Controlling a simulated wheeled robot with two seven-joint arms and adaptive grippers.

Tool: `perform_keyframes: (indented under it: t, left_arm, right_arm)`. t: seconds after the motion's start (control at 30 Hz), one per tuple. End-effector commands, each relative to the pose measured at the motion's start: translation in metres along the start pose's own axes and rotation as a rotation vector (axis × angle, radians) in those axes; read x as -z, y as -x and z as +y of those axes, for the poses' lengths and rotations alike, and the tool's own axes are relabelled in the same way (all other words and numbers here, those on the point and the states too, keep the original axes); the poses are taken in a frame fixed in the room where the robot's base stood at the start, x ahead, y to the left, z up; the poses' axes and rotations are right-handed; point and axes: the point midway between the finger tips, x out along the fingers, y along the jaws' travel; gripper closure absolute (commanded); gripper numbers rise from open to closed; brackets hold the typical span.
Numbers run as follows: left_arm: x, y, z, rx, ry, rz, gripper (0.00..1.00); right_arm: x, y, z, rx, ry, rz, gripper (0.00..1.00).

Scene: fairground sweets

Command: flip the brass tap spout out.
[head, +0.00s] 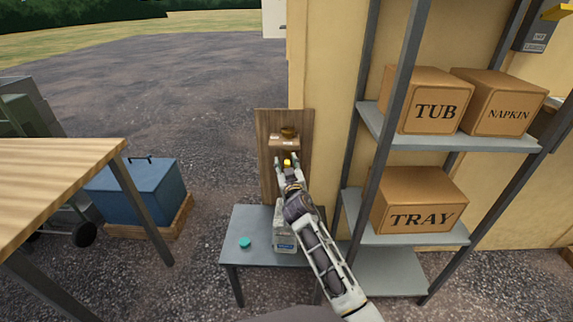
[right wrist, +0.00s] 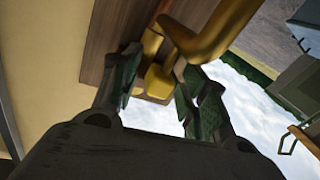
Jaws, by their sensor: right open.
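The brass tap (head: 289,132) is mounted on an upright wooden board (head: 268,170) against the cream wall. In the right wrist view its thick curved brass body (right wrist: 208,35) fills the upper middle, with a smaller brass piece (right wrist: 157,82) below it. I cannot tell for sure which part is the spout. My right gripper (head: 288,163) is open just below the tap, pointing at the board. In the right wrist view its two dark green fingers stand either side of the smaller brass piece; contact is not clear. My left gripper is not in view.
Under my right arm a grey table (head: 240,220) holds a pale labelled container (head: 284,241), partly hidden, and a teal cap (head: 245,242). A metal shelf (head: 440,143) with cardboard boxes stands close on the right. A wooden table (head: 60,175) and blue cooler (head: 140,190) are left.

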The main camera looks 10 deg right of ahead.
Motion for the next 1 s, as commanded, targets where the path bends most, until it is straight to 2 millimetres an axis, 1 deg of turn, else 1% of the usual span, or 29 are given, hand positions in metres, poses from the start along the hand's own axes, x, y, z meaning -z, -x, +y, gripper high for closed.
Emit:
perform_keyframes:
  t: [0.27,0.7,0.83,1.0]
  left_arm:
    - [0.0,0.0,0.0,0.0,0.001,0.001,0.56]
    - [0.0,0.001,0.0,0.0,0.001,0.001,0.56]
    - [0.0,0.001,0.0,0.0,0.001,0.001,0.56]
    - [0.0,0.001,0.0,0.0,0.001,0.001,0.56]
  right_arm:
    - [-0.001,0.018,-0.001,0.001,-0.002,-0.002,0.56]
    - [-0.001,0.056,-0.001,0.001,-0.002,-0.001,0.56]
    - [-0.001,0.064,-0.001,0.001,-0.001,-0.001,0.56]
    - [0.0,0.07,-0.001,0.001,-0.001,0.0,0.56]
